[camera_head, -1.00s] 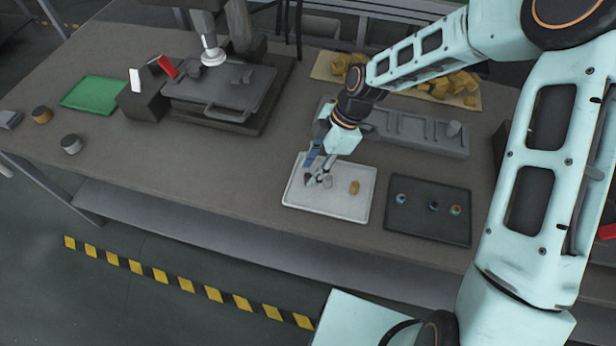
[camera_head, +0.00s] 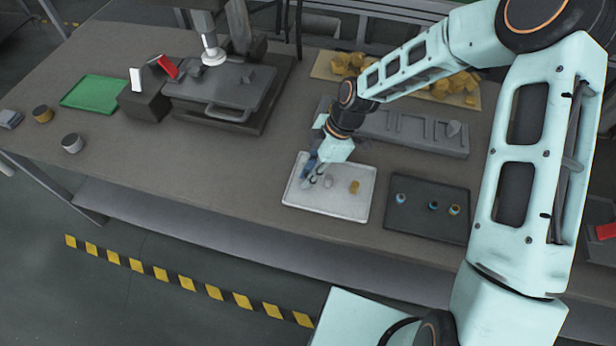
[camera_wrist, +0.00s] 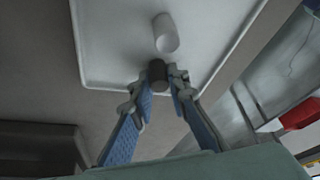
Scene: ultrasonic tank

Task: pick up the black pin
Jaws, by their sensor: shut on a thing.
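The black pin (camera_wrist: 157,75) is a short dark cylinder between my fingertips in the wrist view. My gripper (camera_wrist: 160,85) is shut on it, one blue-backed finger on each side. In the head view my gripper (camera_head: 311,180) is low over the left part of the white tray (camera_head: 339,207), and its fingers hide the pin. The tray also shows in the wrist view (camera_wrist: 110,40). I cannot tell whether the pin still touches the tray.
On the same tray a light grey pin (camera_head: 328,181) stands close to my gripper, with a brass pin (camera_head: 354,187) farther right. A dark tray (camera_head: 415,222) with several small rings lies to the right. A grey slotted holder (camera_head: 400,130) is behind.

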